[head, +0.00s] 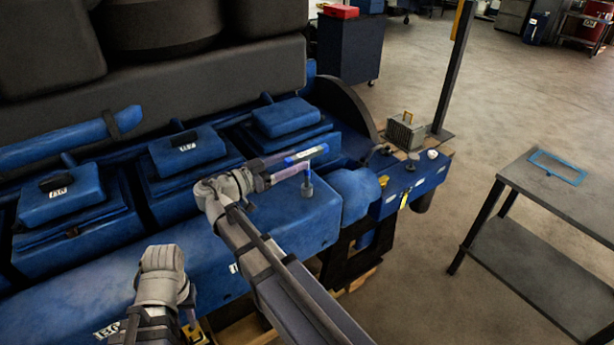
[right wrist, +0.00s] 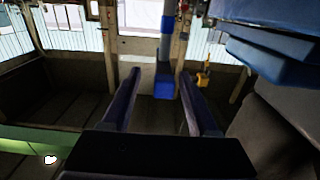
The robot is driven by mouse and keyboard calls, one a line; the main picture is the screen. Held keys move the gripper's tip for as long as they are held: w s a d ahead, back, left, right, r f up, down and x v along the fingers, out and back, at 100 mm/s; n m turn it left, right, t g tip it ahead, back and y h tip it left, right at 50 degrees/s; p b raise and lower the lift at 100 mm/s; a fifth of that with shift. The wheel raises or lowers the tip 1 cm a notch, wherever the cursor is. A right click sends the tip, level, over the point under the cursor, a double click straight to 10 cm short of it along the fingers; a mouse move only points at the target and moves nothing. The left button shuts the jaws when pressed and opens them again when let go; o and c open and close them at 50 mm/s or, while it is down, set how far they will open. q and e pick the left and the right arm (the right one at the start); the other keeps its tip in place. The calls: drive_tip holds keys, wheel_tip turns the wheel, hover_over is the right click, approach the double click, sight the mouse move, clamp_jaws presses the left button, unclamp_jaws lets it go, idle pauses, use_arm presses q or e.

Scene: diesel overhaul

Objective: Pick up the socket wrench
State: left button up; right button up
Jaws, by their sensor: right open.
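The socket wrench (head: 307,154) is by the blue engine block's front cover, with a blue and pale handle lying roughly level and a grey socket end (head: 307,188) below it. My right gripper (head: 297,164) is open, its two fingers pointing at the handle from the left. In the right wrist view, the blue and grey wrench (right wrist: 165,80) shows upright in the gap between the open fingers (right wrist: 157,85), near their tips; I cannot tell whether they touch it. My left gripper (head: 189,318) is low at the left, and its fingers are mostly hidden.
The blue engine (head: 290,225) with its raised covers fills the left and lies close under my right arm. A grey metal table (head: 560,195) with a blue frame (head: 557,167) stands at the right. Open floor lies between. A dark post (head: 455,70) stands behind.

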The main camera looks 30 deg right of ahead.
sight(307, 152)
drive_tip(key=d, duration=0.5)
drive_tip(key=shift+w+d+r, duration=0.1)
drive_tip(key=shift+w+r, duration=0.1)
drive_tip(key=shift+w, duration=0.2)
clamp_jaws()
idle(1.0)
